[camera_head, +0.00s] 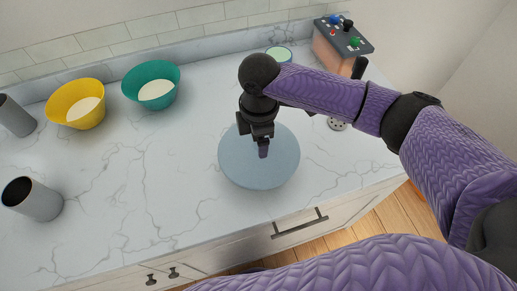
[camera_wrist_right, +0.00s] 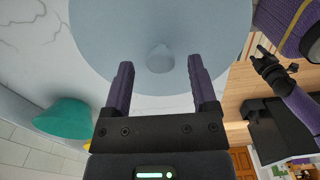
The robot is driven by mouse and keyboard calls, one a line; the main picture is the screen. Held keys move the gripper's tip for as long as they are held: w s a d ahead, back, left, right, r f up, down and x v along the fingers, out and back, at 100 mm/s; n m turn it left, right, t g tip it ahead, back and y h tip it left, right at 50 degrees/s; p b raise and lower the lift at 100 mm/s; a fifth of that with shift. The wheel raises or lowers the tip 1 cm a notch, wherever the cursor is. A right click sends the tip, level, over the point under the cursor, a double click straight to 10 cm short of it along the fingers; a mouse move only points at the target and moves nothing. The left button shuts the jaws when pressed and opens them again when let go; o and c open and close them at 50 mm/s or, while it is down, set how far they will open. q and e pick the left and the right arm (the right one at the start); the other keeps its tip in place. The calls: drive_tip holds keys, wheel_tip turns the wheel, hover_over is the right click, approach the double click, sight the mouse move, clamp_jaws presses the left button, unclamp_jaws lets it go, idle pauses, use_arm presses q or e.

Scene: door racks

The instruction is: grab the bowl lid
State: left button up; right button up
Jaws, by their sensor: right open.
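The bowl lid (camera_head: 233,165) is a round blue-grey disc lying on the counter, with a small raised knob at its centre. It fills the top of the right wrist view (camera_wrist_right: 110,30), where the knob (camera_wrist_right: 160,58) shows. My right gripper (camera_head: 263,150) is above the lid and hides its middle in the head view. In the right wrist view the right gripper (camera_wrist_right: 159,66) is open, with one purple finger on each side of the knob and nothing held; contact cannot be told. My left gripper (camera_wrist_right: 263,52) seems to show small at right there, its jaws unclear.
A yellow bowl (camera_head: 73,115) and a teal bowl (camera_head: 150,76) stand at the back left. Grey cylinders, one (camera_head: 40,202) near the front, are at far left. A control box (camera_head: 343,50) and a small round green-rimmed item (camera_head: 280,53) are behind. Counter left of the lid is clear.

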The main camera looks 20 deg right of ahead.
drive_tip(key=shift+f, duration=0.6)
use_arm(q)
drive_tip(key=shift+d+f, duration=0.1)
drive_tip(key=shift+d, duration=0.1)
use_arm(e)
drive_tip(key=c, duration=0.4)
clamp_jaws()
use_arm(q)
drive_tip(key=shift+w+d, duration=0.1)
drive_tip(key=shift+w, duration=0.1)
